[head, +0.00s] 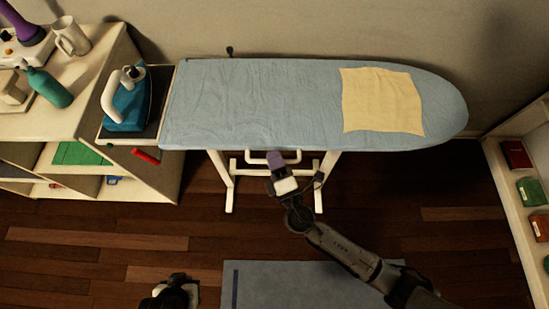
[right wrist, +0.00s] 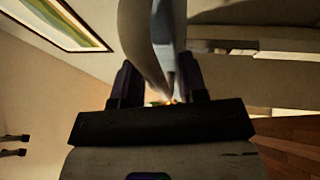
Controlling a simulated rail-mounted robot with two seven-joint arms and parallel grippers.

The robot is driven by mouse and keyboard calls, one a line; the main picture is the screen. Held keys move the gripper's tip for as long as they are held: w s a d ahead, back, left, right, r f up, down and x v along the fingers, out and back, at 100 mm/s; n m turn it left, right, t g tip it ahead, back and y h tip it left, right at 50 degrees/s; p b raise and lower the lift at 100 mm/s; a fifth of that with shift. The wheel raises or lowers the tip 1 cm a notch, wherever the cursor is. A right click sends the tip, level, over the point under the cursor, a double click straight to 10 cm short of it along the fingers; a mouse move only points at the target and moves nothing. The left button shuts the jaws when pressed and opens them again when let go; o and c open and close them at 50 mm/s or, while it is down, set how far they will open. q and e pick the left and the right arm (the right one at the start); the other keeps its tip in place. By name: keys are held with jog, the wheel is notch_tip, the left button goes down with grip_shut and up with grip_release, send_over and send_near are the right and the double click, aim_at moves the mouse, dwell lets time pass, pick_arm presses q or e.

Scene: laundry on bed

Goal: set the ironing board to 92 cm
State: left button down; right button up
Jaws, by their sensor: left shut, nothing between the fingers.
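The ironing board (head: 250,100) has a pale blue cover and stands level on white legs (head: 329,166). A white bar handle (head: 256,156) hangs under its near edge. A red lever (head: 146,155) shows below the iron rest at the board's left end. My right gripper (head: 277,163), with purple fingers, is at the white handle. In the right wrist view its fingers (right wrist: 160,85) stand apart with a pale curved piece (right wrist: 150,40) between them; whether they clamp it is unclear. My left gripper (head: 174,290) is shut and empty, low over the floor at the bottom edge.
A yellow cloth (head: 382,101) lies on the board's right half. A teal iron (head: 128,104) stands on the rest at the left, beside a shelf unit (head: 88,110). Another shelf (head: 512,190) is at the right. A blue mat (head: 290,285) lies on the wooden floor.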

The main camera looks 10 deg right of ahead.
grip_shut()
dwell(0.3)
notch_tip(320, 180, up, 9)
jog(key=p, duration=0.6)
jog(key=shift+f, duration=0.1)
jog(key=shift+c, duration=1.3)
grip_release()
jog(key=shift+o, duration=1.3)
jog(key=shift+f, duration=0.1)
jog(key=shift+s+f, duration=0.1)
